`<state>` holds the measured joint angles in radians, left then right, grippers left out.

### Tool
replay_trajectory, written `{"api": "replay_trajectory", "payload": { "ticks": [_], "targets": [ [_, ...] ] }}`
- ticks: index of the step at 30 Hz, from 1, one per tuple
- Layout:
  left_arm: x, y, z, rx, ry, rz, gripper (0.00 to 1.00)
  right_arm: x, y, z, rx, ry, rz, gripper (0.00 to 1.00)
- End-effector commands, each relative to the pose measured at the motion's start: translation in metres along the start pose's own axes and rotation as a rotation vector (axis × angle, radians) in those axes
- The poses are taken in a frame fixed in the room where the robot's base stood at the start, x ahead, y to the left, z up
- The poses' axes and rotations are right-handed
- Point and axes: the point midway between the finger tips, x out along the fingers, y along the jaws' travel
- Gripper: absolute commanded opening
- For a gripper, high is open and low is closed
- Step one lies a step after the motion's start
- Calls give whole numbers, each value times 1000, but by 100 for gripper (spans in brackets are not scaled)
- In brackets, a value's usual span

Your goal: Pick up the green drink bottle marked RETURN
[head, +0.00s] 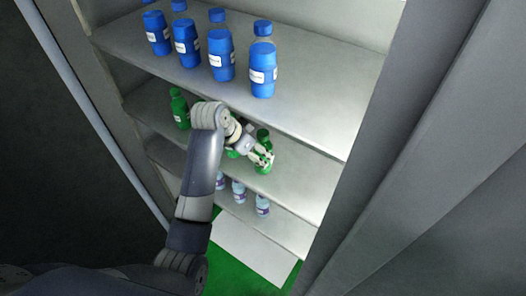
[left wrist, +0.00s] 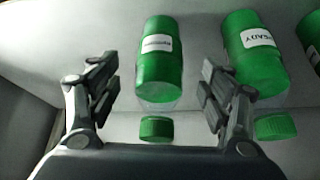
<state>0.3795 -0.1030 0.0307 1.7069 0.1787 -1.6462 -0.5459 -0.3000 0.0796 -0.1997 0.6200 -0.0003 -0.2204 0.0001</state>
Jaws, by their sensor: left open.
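My left gripper (head: 262,158) is open at the middle shelf, in front of a green bottle (head: 264,168) at the right end of the green ones. In the left wrist view the open fingers (left wrist: 158,78) stand to either side of a green bottle (left wrist: 160,55) with a white label too small to read surely. A second green bottle (left wrist: 262,68) beside it, outside the right finger, has a label reading READY. Part of a third shows at the right edge. In the head view another green bottle (head: 180,112) stands farther left; my arm hides some of the row.
Several blue bottles (head: 220,52) stand on the shelf above (head: 320,100). Small clear bottles with purple labels (head: 262,206) stand on the shelf below. A grey cabinet wall (head: 375,130) closes off the right. The middle shelf (head: 305,178) is clear right of the gripper.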

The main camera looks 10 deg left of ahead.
Motion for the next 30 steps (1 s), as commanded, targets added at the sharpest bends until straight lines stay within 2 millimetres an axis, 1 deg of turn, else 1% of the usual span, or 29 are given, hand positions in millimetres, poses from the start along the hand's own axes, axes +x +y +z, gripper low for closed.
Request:
{"api": "replay_trajectory", "payload": {
  "ticks": [5,12,16,20,26,27,29,30],
  "targets": [
    [6,0,-4,0,-2,1,72,-3,0,0,0,0,0,40],
    [35,1,-4,-1,-3,2,72,-12,0,-1,0,0,0,40],
    [47,1,-4,-1,-2,2,72,-14,0,-2,0,1,0,40],
    [52,0,-3,0,-1,0,72,-15,0,-2,0,1,0,40],
    [52,0,-3,0,0,0,72,-14,0,-2,0,1,0,40],
    [52,0,-3,0,0,0,63,-14,0,-2,0,1,0,40],
    [52,0,-3,0,-1,0,50,-14,0,-2,0,1,0,40],
    [52,0,-3,0,0,0,41,-14,0,-2,0,1,0,40]
  ]
}}
